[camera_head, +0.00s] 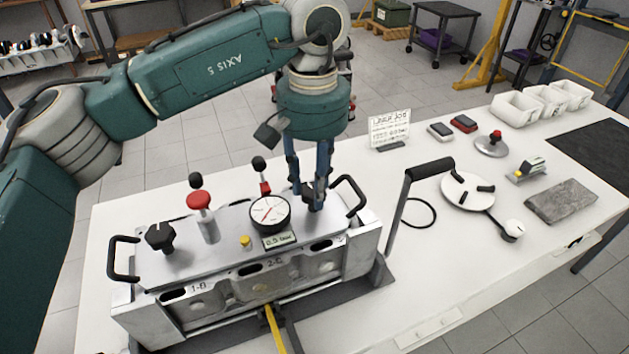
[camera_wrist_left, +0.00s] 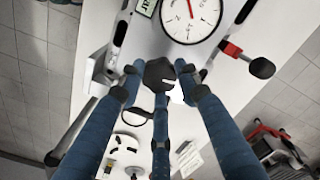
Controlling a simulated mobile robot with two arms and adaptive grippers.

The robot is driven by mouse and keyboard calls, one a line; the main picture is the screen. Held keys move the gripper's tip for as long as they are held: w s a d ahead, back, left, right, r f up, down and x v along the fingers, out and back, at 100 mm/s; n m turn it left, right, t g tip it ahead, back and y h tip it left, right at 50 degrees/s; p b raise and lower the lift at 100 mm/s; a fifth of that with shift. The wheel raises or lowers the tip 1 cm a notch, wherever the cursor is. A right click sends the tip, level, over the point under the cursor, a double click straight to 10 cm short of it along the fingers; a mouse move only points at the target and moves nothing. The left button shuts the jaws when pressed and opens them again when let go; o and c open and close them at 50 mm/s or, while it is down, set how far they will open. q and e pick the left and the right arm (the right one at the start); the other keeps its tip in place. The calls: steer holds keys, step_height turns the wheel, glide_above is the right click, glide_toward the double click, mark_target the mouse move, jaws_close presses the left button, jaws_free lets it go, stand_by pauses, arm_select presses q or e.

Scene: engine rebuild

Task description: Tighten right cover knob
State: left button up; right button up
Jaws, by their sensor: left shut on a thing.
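The right cover knob is the black lobed knob at the right end of the engine's metal cover (camera_head: 190,258). In the left wrist view this knob (camera_wrist_left: 158,73) sits between the blue fingertips. My left gripper (camera_head: 312,192) comes down from above and is shut on the knob, with its fingers around the sides. In the head view the fingers mostly hide the knob. Another black knob (camera_head: 160,236) stands uncovered at the cover's left end. My right gripper is not in view.
A dial gauge (camera_head: 270,212) and a red-topped plunger (camera_head: 203,215) stand on the cover left of my gripper. A black cover handle (camera_head: 348,194) is close on the right. A tall lever (camera_head: 420,172) rises beside the engine. White bins (camera_head: 515,108) stand at the back right.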

mark_target(312, 189)
arm_select(q)
steer(key=shift+a+m, duration=0.1)
steer(key=shift+m, duration=0.9)
steer(key=o, duration=1.2)
steer(key=shift+r, duration=0.2)
step_height(312, 189, up, 12)
steer(key=shift+f, duration=0.2)
